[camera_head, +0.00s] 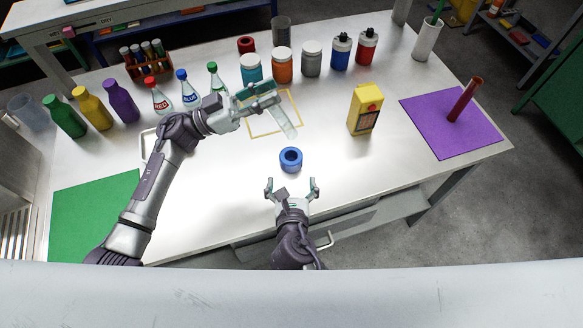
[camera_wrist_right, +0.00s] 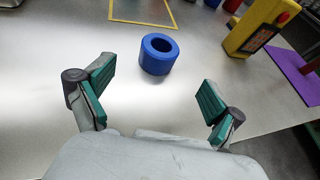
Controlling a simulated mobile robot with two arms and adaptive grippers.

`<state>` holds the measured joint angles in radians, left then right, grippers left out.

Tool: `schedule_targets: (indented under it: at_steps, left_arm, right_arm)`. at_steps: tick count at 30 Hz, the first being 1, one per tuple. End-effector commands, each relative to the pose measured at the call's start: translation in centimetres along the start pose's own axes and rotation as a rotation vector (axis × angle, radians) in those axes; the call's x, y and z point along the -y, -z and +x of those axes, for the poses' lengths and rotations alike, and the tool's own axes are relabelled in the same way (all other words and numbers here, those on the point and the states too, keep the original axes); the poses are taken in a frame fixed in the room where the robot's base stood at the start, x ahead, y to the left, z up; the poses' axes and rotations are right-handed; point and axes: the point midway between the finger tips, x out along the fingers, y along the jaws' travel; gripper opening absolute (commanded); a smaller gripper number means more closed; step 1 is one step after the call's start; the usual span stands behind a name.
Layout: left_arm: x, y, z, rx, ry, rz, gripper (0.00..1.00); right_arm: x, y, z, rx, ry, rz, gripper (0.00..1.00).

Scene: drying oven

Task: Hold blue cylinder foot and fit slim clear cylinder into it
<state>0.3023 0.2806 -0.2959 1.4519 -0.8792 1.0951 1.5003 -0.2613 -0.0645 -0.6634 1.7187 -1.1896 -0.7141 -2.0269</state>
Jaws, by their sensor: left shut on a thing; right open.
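The blue cylinder foot (camera_head: 290,159) stands on the white table, its round hole facing up. It also shows in the right wrist view (camera_wrist_right: 158,54), ahead of the fingertips. My right gripper (camera_head: 291,183) is open and empty on the near side of the foot, apart from it; its two fingers show spread in the wrist view (camera_wrist_right: 155,88). My left gripper (camera_head: 263,99) is shut on the slim clear cylinder (camera_head: 284,124), which hangs tilted above the table, beyond the foot. The cylinder's upper end is partly hidden by the fingers.
A yellow outlined square (camera_head: 272,133) lies behind the foot. A yellow box-shaped device (camera_head: 364,110) stands to the right, near a purple mat (camera_head: 450,139) with a red cylinder (camera_head: 465,100). Several bottles and jars line the back. A green mat (camera_head: 95,215) lies at left.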

Motion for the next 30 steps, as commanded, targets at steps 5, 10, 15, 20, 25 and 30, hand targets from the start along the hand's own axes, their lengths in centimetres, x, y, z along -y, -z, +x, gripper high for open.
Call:
schedule_targets:
  at_steps: [5,10,15,20,25,30]
  left_arm:
    - [0.0,0.0,0.0,-0.001,0.0,0.0,0.0]
    - [0.0,0.0,0.0,-0.001,0.0,0.0,0.0]
    - [0.0,0.0,0.0,-0.001,0.0,0.0,0.0]
    - [0.0,0.0,0.0,-0.001,0.0,0.0,0.0]
    - [0.0,0.0,0.0,-0.001,0.0,0.0,0.0]
    - [0.0,0.0,0.0,-0.001,0.0,0.0,0.0]
  right_arm:
    - [0.0,-0.1,3.5,0.001,0.002,0.0,0.93]
    - [0.0,-0.1,6.7,0.0,0.002,0.0,0.93]
    - [0.0,-0.1,9.0,-0.001,0.003,0.001,0.93]
    - [0.1,0.0,10.1,-0.001,0.003,0.002,0.93]
    - [0.1,0.0,10.3,-0.002,0.002,0.002,0.93]
    - [0.1,0.0,10.3,-0.001,0.002,0.002,0.89]
